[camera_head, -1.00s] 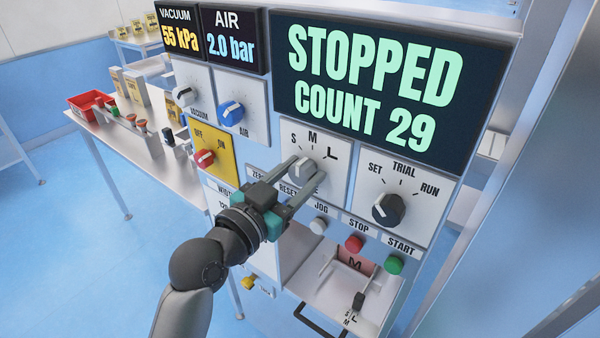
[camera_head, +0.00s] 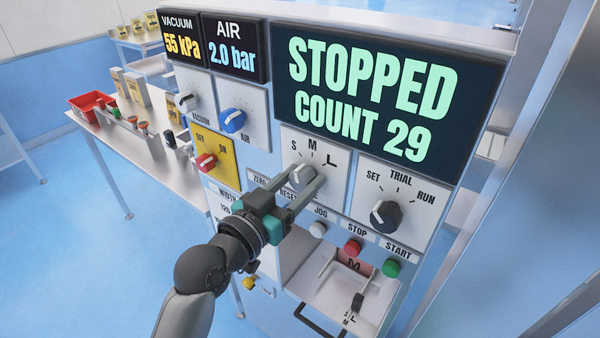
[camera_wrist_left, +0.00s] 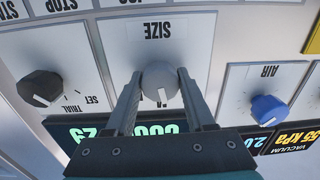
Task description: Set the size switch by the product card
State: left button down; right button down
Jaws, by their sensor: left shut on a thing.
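The size switch (camera_head: 301,178) is a grey-white knob on a white plate marked S, M and L. It also shows in the wrist view (camera_wrist_left: 160,80), upside down, under the word SIZE. My left gripper (camera_head: 313,172) is shut on this knob, with one finger on each side. In the wrist view a pale mark on the knob points down toward the scale, roughly at M, but the fingers and palm hide much of the scale. The product card (camera_head: 353,263) is pink with an M and sits below the stop button. My right gripper is not in view.
The mode knob (camera_head: 386,214) is right of the size plate, and the blue air knob (camera_head: 233,120) is to its upper left. The red stop button (camera_head: 352,248) and green start button (camera_head: 391,267) are below. The display (camera_head: 385,90) reads STOPPED, COUNT 29.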

pick_arm(q)
jog(key=n+p, duration=0.3)
jog(key=n, duration=0.1)
jog(key=shift+r, duration=0.1)
jog(key=shift+n+p, duration=0.75)
jog(key=shift+n, duration=0.65)
jog(key=shift+c, duration=1.3)
grip_release()
jog(key=shift+a, duration=0.1)
jog(key=b+v, duration=0.3)
jog(key=v, duration=1.2)
